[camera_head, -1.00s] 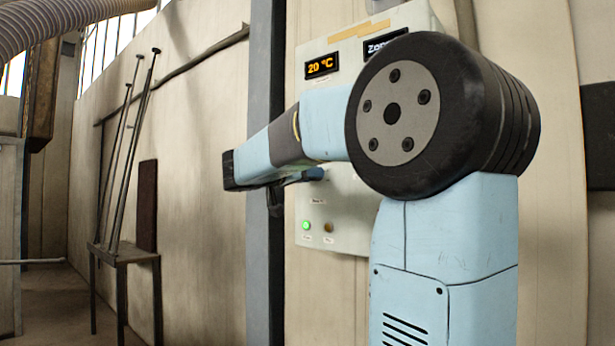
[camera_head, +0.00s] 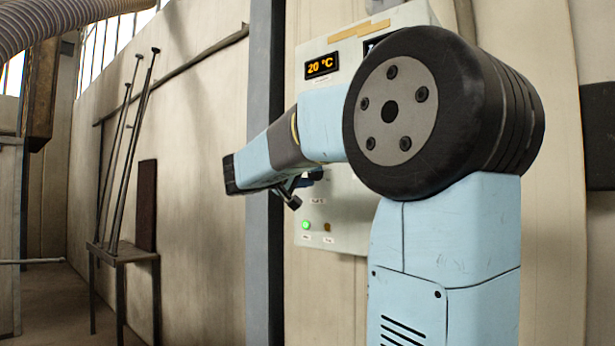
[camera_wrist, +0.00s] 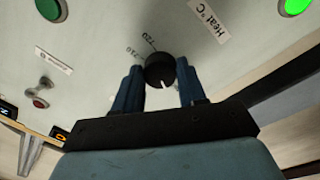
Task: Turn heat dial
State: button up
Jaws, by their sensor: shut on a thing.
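The black round heat dial (camera_wrist: 159,70) sits on the pale control panel (camera_wrist: 100,60), with a white pointer mark and small printed numbers around it. My gripper (camera_wrist: 159,76) has one blue finger on each side of the dial and is shut on it. In the head view the panel (camera_head: 350,215) is partly behind my arm, and the dial itself is hidden. The display (camera_head: 321,66) reads 20 °C in orange. A "Heat °C" label (camera_wrist: 207,18) is beside the dial in the wrist view.
The wrist view shows a lit green light (camera_wrist: 297,6), a dark green button (camera_wrist: 50,9) and a red-tipped switch (camera_wrist: 41,94). A small table (camera_head: 122,253) with leaning rods (camera_head: 127,160) stands at the left wall, apart from my arm.

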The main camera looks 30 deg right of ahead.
jog(key=n, duration=0.6)
jog(key=shift+d+n+t, duration=0.1)
jog(key=shift+n+t, duration=0.2)
jog(key=shift+n, duration=2.6)
jog(key=shift+f, duration=0.1)
jog(key=o, duration=1.1)
jog(key=shift+c, duration=0.2)
jog(key=v, duration=1.3)
jog(key=shift+s+a, duration=0.25)
jog(key=shift+a, duration=0.1)
